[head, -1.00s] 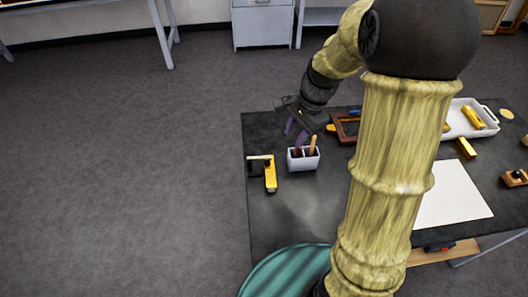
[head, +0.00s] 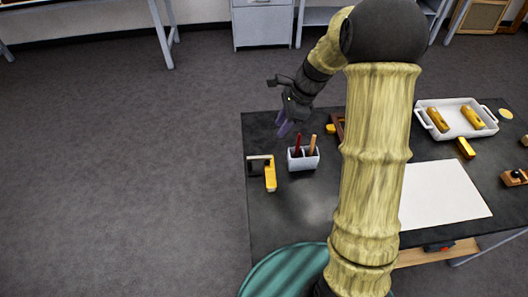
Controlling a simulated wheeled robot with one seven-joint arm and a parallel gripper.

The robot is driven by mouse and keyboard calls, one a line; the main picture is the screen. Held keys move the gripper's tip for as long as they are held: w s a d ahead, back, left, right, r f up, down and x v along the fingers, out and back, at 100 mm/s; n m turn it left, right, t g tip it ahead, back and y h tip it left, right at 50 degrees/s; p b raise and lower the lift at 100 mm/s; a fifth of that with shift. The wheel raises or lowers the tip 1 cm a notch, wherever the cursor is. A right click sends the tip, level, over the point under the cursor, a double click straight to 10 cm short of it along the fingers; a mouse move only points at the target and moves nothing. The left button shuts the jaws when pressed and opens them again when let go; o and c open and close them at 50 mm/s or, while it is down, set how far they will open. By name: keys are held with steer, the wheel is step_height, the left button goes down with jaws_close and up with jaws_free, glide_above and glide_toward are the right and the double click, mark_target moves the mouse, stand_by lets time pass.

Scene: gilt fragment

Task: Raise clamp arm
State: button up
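A yellow and black clamp (head: 270,174) sits at the left edge of the dark table. Its pale bar (head: 259,157) lies about level and points left past the edge. My gripper (head: 283,127), with purple fingers, hangs above the table's left part, behind and a little right of the clamp and apart from it. The fingers are small and overlap in this view, so the gap between them is unclear. I see nothing held in them.
A white holder (head: 303,163) with a red-handled and an orange-handled tool stands right of the clamp, close to my gripper. A white tray (head: 424,119), a paper sheet (head: 445,190) and a yellow block (head: 465,148) lie farther right. Floor left of the table is clear.

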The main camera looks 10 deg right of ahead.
mark_target(261, 157)
steer(key=p+x, duration=0.1)
steer(key=x, duration=1.3)
steer(key=shift+f, duration=0.1)
jaws_close()
